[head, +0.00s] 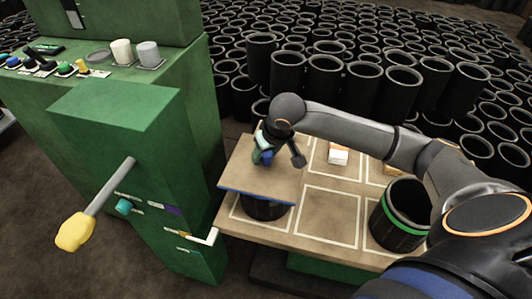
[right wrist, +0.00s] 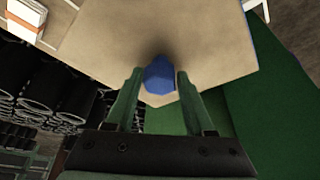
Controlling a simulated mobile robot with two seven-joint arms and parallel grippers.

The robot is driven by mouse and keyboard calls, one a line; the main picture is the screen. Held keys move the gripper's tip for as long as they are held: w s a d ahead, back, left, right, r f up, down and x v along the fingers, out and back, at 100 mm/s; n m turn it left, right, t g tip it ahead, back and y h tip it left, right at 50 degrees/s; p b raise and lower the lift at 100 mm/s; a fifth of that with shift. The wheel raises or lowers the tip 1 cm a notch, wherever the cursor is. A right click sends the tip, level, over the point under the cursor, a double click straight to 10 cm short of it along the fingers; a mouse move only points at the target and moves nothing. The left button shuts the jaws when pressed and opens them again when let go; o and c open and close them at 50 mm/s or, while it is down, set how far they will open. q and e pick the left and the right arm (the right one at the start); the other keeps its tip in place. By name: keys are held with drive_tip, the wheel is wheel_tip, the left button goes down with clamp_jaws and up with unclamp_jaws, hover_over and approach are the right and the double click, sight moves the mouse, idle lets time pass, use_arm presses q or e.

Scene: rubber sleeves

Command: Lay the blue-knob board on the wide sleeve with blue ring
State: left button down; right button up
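The blue-knob board (head: 245,172) is a flat tan square with a blue edge. It lies over a dark sleeve (head: 266,209) at the left of the worktable, covering its top. Whether it touches the rim, and the colour of the sleeve's ring, are hidden. My right gripper (head: 266,154) is above the board. In the right wrist view, its green fingers close on both sides of the blue knob (right wrist: 160,76), with the board (right wrist: 150,40) beyond. My left gripper is not in view.
A black sleeve with a green ring (head: 402,212) stands at the table's right. A small white-and-orange block (head: 338,154) sits behind. The marked square (head: 328,214) between is empty. A green machine (head: 125,150) with a yellow-knobbed lever (head: 76,231) stands left. Many black sleeves fill the background.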

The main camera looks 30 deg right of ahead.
drive_tip(key=o, duration=0.4)
drive_tip(key=shift+c, duration=0.2)
